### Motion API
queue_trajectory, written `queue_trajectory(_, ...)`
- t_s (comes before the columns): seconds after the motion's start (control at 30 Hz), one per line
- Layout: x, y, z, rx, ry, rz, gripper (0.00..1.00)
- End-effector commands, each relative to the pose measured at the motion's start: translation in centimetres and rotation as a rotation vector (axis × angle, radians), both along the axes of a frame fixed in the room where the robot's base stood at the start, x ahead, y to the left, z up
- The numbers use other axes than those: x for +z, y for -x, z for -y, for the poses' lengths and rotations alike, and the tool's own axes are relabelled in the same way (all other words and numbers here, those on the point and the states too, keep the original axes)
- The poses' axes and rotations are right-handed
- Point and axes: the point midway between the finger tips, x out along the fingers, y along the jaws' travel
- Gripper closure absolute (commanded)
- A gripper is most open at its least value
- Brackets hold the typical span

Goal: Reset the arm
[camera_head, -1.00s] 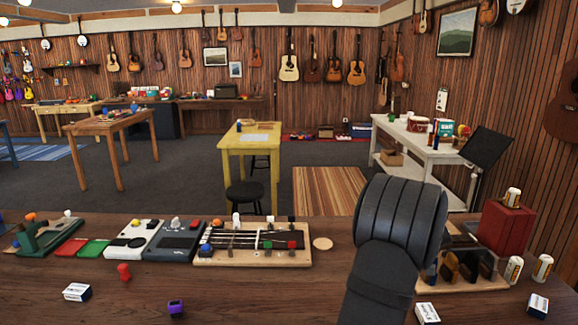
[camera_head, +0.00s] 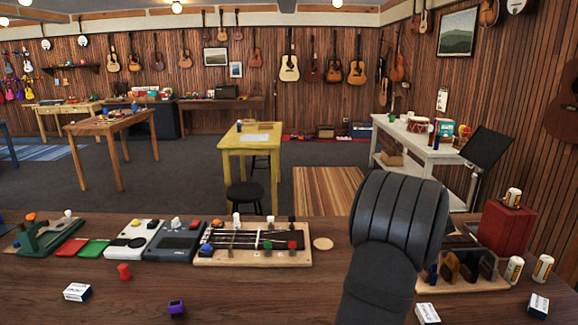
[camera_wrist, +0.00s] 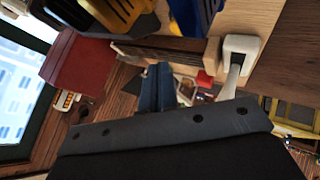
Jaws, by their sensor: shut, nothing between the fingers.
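My arm (camera_head: 398,225) rises from the front edge of the wooden counter in the head view, its dark rounded joint covering part of the counter. My gripper's fingers are hidden there. In the wrist view my gripper (camera_wrist: 157,86) shows as two dark fingers close together, shut and empty. It appears above the counter items, touching nothing that I can make out.
A wooden rack (camera_head: 490,285) with dark slots and a red box (camera_head: 506,228) stand right of my arm. A fretted board (camera_head: 215,259) lies to the left. Small cartons (camera_head: 427,313) and cans (camera_head: 542,266) sit at the right. The front middle counter is mostly clear.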

Motion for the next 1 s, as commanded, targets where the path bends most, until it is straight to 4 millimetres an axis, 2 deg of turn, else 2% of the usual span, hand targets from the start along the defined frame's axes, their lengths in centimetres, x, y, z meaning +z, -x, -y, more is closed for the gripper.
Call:
queue_trajectory(0.03, 1.2, 0.0, 0.0, -0.002, 0.001, 0.003, 1.0)
queue_trajectory(0.27, 5.9, 0.0, 0.0, 0.0, 0.001, 0.004, 1.0)
queue_trajectory(0.67, 6.4, 1.0, -2.1, -0.041, -0.244, -0.07, 1.0)
queue_trajectory(1.0, 7.9, 1.2, -5.5, 0.009, -0.467, -0.12, 1.0)
